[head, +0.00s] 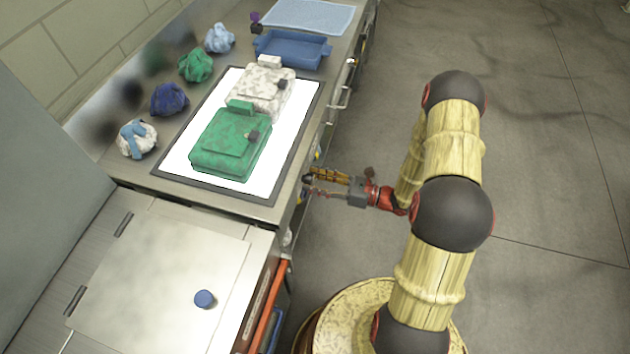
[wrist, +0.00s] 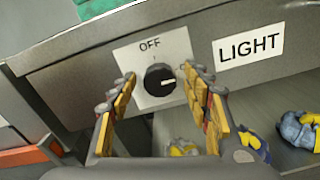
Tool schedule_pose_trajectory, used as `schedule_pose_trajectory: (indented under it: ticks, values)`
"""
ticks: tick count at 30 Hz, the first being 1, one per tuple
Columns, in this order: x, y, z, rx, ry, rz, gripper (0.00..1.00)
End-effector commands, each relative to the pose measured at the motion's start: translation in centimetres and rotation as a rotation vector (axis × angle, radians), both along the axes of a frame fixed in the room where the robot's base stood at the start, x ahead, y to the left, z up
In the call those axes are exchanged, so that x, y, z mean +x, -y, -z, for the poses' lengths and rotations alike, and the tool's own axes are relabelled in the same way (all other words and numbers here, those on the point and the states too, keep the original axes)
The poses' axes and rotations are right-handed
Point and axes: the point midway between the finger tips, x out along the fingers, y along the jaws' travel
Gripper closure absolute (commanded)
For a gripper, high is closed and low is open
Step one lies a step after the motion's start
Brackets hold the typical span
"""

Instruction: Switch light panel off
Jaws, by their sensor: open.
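The light panel (head: 290,120) on the counter glows bright white inside a dark frame. In the wrist view, a black round knob (wrist: 158,80) sits on a pale plate on the counter's front face. Its white mark points right, while the word OFF (wrist: 150,44) stands above it. A LIGHT label (wrist: 248,47) is to the right. My gripper (head: 308,185) is at the counter's front, just below the panel's edge. In the wrist view its yellow-padded fingers are open, one on each side of the knob in the picture. Whether they touch it I cannot tell.
A green bag (head: 228,145) and a white speckled bag (head: 258,90) lie on the panel. Several crumpled bags line the wall side, and a blue tray (head: 292,50) stands behind. Below the knob, an open space holds blue-yellow items (wrist: 300,130). Floor to the right is clear.

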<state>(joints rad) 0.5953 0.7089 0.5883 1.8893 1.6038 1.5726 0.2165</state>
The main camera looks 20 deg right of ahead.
Motion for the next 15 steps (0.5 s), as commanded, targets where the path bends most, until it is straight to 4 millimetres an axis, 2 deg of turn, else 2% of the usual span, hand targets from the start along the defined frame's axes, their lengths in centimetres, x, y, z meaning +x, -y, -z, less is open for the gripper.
schedule_pose_trajectory:
  ticks: [2,15]
  values:
    - [0.0,0.01,-0.01,0.0,0.0,0.0,0.51]
    - [-0.02,0.02,0.02,0.0,0.0,0.0,0.76]
